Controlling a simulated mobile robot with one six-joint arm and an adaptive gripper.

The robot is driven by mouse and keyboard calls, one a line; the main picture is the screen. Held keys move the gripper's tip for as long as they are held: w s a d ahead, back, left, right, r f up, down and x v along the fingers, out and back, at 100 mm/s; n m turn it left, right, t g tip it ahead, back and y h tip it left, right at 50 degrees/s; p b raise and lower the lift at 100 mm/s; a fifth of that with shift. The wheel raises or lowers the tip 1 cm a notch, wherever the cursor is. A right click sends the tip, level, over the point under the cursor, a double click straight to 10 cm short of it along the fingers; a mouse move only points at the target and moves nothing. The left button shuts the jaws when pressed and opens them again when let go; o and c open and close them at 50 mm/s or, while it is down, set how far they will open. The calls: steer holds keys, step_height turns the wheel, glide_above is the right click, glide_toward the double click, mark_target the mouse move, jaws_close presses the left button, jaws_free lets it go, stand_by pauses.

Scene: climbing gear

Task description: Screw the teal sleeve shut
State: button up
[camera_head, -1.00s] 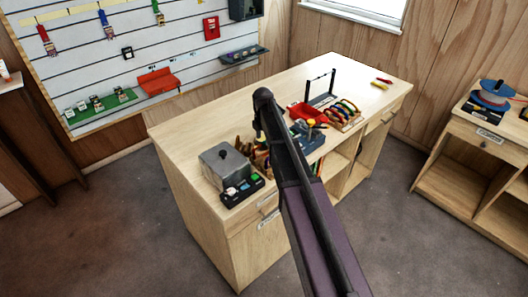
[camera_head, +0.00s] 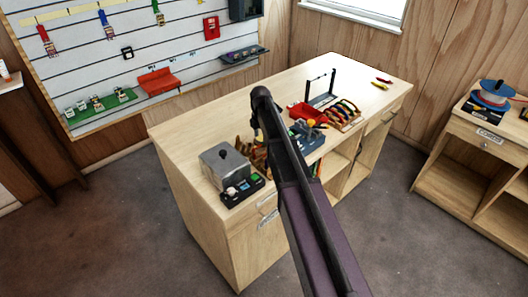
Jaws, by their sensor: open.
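I cannot pick out the teal sleeve; the gear is too small to tell, or my arm covers it. A row of coloured gear (camera_head: 343,113), with red, yellow and green parts, lies toward the right of the bench. Several slings with metal pieces, among them a red one (camera_head: 46,38) and a blue one (camera_head: 104,20), hang on the wall panel. My arm rises from the lower right and bends over the middle of the bench. My gripper is not clearly visible; it seems hidden behind the arm.
The wooden bench (camera_head: 185,130) holds a grey box (camera_head: 222,163), a black tray (camera_head: 240,190), a red bin (camera_head: 304,112), a blue-grey holder (camera_head: 308,136) and a dark frame (camera_head: 320,90). Its back left top is clear. A side cabinet (camera_head: 490,133) with a spool (camera_head: 492,94) stands right.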

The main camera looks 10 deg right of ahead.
steer(key=shift+w+a+f+b, duration=0.1)
steer(key=shift+f+b, duration=1.3)
stand_by(0.5)
steer(key=shift+s+d, duration=0.55)
steer(key=shift+s, duration=0.3)
steer(key=shift+r, duration=0.1)
steer(key=shift+d+r+p, duration=0.15)
steer(key=shift+r+p, duration=1.15)
steer(key=shift+p, duration=0.1)
steer(key=shift+w+a, duration=0.55)
steer(key=shift+w, duration=0.35)
steer(key=shift+f+b, duration=1.4)
steer(key=shift+b, duration=0.05)
stand_by(0.7)
